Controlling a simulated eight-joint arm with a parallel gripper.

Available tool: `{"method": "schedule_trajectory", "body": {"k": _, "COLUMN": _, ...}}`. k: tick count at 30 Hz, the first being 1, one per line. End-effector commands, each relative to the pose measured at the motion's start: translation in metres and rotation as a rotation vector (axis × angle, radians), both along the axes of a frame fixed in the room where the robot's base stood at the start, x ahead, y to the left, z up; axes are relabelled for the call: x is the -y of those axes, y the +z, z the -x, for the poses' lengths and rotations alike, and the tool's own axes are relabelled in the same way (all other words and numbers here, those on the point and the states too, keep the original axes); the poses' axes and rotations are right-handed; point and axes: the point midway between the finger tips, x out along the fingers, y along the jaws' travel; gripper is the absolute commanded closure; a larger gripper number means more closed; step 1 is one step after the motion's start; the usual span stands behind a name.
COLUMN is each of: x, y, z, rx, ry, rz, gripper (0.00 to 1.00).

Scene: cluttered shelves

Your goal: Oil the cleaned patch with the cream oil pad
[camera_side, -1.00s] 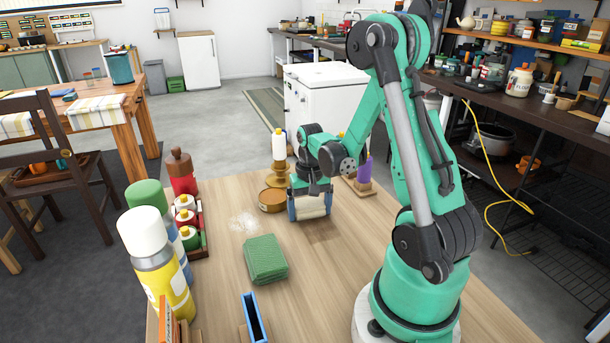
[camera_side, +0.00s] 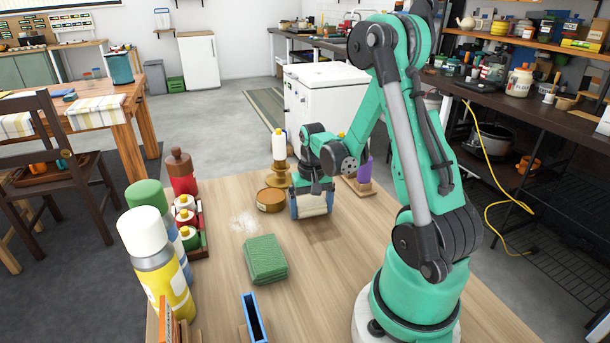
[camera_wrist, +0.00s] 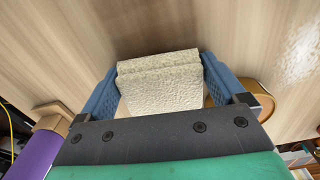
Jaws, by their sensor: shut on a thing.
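My gripper (camera_side: 311,204) is shut on the cream oil pad (camera_side: 316,203), just above or at the wooden bench; I cannot tell whether the pad touches it. In the wrist view the pad (camera_wrist: 165,82) sits between the two blue fingers. A whitish patch (camera_side: 243,222) marks the bench to the left of my gripper. It shows as a pale shiny area at the right of the wrist view (camera_wrist: 300,50). A green pad (camera_side: 265,259) lies on the bench, nearer the camera than the patch.
A round brown tin (camera_side: 271,200) stands between the patch and my gripper. A white bottle on a brown stand (camera_side: 279,160) and a purple item (camera_side: 364,170) stand behind. Spray cans (camera_side: 160,265) and a red caddy (camera_side: 200,225) line the left edge. A blue holder (camera_side: 254,318) stands in front.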

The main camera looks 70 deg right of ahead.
Motion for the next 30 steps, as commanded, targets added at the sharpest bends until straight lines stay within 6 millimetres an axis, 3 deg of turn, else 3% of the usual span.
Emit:
{"method": "schedule_trajectory", "body": {"k": 24, "x": -0.039, "y": -0.001, "z": 0.038, "rx": -0.013, "ry": -0.002, "rz": -0.017, "gripper": 0.88}}
{"method": "schedule_trajectory", "body": {"k": 30, "x": -0.039, "y": 0.001, "z": 0.038, "rx": -0.011, "ry": -0.002, "rz": -0.017, "gripper": 0.88}}
